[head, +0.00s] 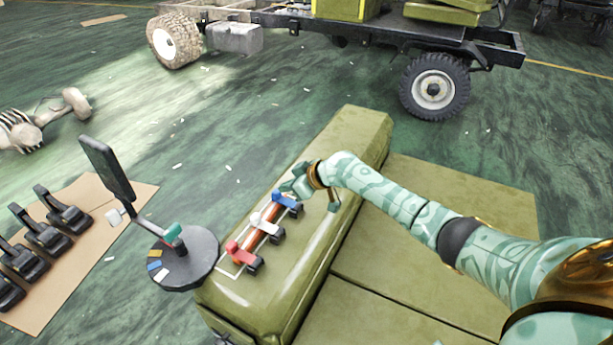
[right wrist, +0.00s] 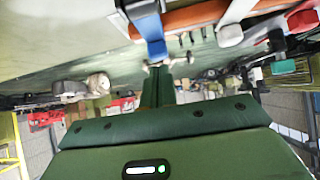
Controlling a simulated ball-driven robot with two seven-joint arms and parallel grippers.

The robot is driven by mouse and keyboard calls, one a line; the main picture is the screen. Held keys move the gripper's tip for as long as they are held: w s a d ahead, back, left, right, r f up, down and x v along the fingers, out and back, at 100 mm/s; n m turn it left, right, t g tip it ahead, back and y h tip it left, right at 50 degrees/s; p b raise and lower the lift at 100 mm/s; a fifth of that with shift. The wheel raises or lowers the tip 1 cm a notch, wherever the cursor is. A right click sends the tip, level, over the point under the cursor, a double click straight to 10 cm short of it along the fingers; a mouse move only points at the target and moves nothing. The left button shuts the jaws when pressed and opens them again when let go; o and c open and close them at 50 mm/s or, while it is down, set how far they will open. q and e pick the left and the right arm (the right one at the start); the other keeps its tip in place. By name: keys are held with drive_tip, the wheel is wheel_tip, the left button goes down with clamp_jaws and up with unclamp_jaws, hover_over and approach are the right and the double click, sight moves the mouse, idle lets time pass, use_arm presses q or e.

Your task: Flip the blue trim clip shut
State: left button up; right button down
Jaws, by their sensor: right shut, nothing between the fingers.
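The blue trim clip (head: 285,199) is at the far end of a row of three clips along an orange-brown tube (head: 245,243) on an olive padded block. Its blue flap (right wrist: 153,32) also shows in the right wrist view, beside the tube. I cannot tell whether it is fully shut. My right gripper (head: 291,188) is right at the blue clip's far side, fingers shut and empty. In the right wrist view its dark green fingers (right wrist: 157,80) point towards the blue flap; contact is unclear. My left gripper is not in view.
The white clip (head: 263,222) and red clip (head: 239,251) sit nearer along the tube. A round black stand (head: 190,262) with a dark upright panel (head: 106,168) is left of the olive block (head: 355,130). Black pedal-like parts (head: 45,237) lie on cardboard. A truck chassis stands behind.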

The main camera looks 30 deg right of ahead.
drive_tip(key=p+v, duration=0.4)
drive_tip(key=v, duration=1)
drive_tip(key=shift+s+r, duration=0.25)
drive_tip(key=shift+r, duration=0.05)
drive_tip(key=shift+d, duration=0.15)
